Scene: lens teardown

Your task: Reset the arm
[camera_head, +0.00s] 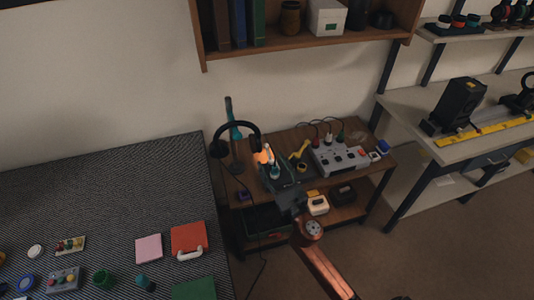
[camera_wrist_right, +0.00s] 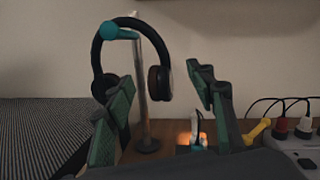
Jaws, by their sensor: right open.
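My right arm reaches up from the bottom of the head view, and its gripper (camera_head: 277,175) hangs over the front of the small wooden table (camera_head: 290,134). In the right wrist view the two green-padded fingers of this gripper (camera_wrist_right: 160,100) stand wide apart with nothing between their pads. Beyond them are black headphones (camera_wrist_right: 161,82) hanging on a stand with a teal top (camera_wrist_right: 117,33). The headphones (camera_head: 252,129) and stand (camera_head: 231,110) also show in the head view. My left gripper is not in view.
A grey control box (camera_head: 340,158) with cables and a yellow tool (camera_head: 300,150) are on the small table. A dark patterned table (camera_head: 90,190) with a red case (camera_head: 188,238) is at left. A shelf (camera_head: 300,45) hangs above. A workbench (camera_head: 420,105) is at right.

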